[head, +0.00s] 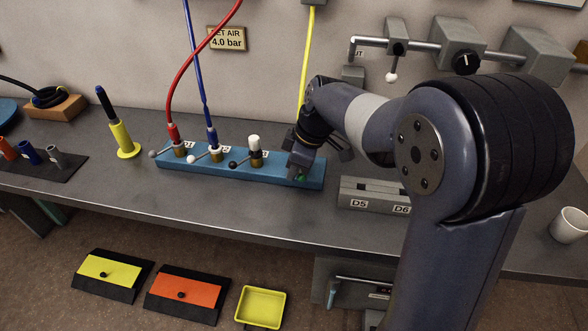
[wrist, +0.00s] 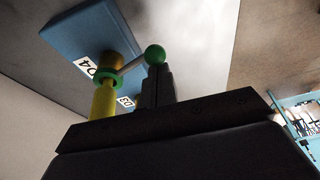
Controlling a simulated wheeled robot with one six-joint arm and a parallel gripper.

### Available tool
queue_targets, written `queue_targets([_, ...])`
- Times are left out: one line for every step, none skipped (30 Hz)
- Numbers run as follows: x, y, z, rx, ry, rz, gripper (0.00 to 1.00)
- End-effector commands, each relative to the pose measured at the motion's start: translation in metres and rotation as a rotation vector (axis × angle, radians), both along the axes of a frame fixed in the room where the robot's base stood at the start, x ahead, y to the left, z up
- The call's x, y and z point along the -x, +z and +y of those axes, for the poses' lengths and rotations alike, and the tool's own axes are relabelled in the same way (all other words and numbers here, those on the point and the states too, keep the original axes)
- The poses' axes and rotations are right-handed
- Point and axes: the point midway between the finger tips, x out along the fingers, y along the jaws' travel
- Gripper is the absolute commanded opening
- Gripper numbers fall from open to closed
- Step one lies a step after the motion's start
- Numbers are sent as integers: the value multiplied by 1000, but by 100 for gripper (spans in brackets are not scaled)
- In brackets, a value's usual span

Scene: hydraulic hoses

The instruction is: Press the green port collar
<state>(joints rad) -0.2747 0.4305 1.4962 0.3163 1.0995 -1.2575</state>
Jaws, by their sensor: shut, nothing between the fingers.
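The green port collar (wrist: 103,75) is a ring on the blue block (wrist: 88,40) in the wrist view, at the port whose label looks like D4. A yellow fitting (wrist: 103,100) stands in it. A lever with a green ball (wrist: 155,54) juts from beside the collar. My gripper (wrist: 157,82) is shut and empty, its tips at the ball and to the right of the collar; contact cannot be told. In the head view my gripper (head: 299,171) is at the right end of the blue block (head: 235,175), hiding most of that port; a bit of green shows below it.
Red (head: 172,133) and blue (head: 212,138) hoses and a white-capped port (head: 254,143) stand left on the block, with levers in front. A yellow hose (head: 306,60) hangs behind my gripper. A grey D5/D6 block (head: 372,203) stands to the right. The bench front is clear.

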Motion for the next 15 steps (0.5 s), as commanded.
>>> queue_targets([-2, 0, 2, 0, 0, 1, 0])
queue_targets([-3, 1, 2, 0, 0, 0, 0])
queue_targets([-5, 1, 4, 0, 0, 0, 0])
queue_targets([-6, 1, 4, 0, 0, 0, 0])
queue_targets([-7, 1, 5, 0, 0, 0, 0])
queue_targets([-8, 0, 6, 0, 0, 0, 0])
queue_targets([-9, 0, 6, 0, 0, 0, 0])
queue_targets([-9, 0, 6, 0, 0, 0, 0])
queue_targets([-9, 0, 7, 0, 0, 0, 0])
queue_targets([-9, 0, 7, 0, 0, 0, 0])
queue_targets([-9, 0, 7, 0, 0, 0, 0])
queue_targets([-9, 0, 7, 0, 0, 0, 0])
queue_targets([-9, 0, 7, 0, 0, 0, 0])
queue_targets([-9, 0, 7, 0, 0, 0, 0])
queue_targets([-9, 0, 6, 0, 0, -1, 0])
